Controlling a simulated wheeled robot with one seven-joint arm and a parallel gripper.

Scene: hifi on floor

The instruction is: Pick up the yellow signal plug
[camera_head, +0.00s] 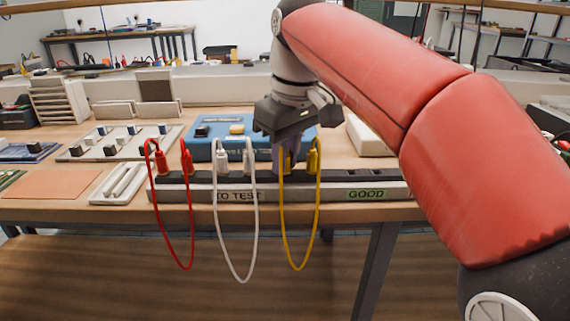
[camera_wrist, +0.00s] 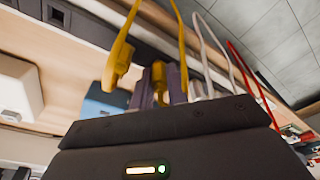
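A yellow cable (camera_head: 300,262) hangs in a loop from two yellow plugs at the grey test strip (camera_head: 280,193). The right yellow plug (camera_head: 313,160) stands free beside my gripper, and it shows at left in the wrist view (camera_wrist: 118,66). My gripper (camera_head: 286,157) points down at the left yellow plug. In the wrist view its purple fingers (camera_wrist: 161,85) are close about this plug (camera_wrist: 158,72), which they partly hide. I cannot tell whether they are clamped on it.
Red plugs (camera_head: 162,162) and white plugs (camera_head: 222,162) with hanging cables stand to the left on the strip. A blue box (camera_head: 205,145) lies behind the strip, and a white box (camera_head: 368,137) sits to the right. The strip's "GOOD" end (camera_head: 366,194) carries no cables.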

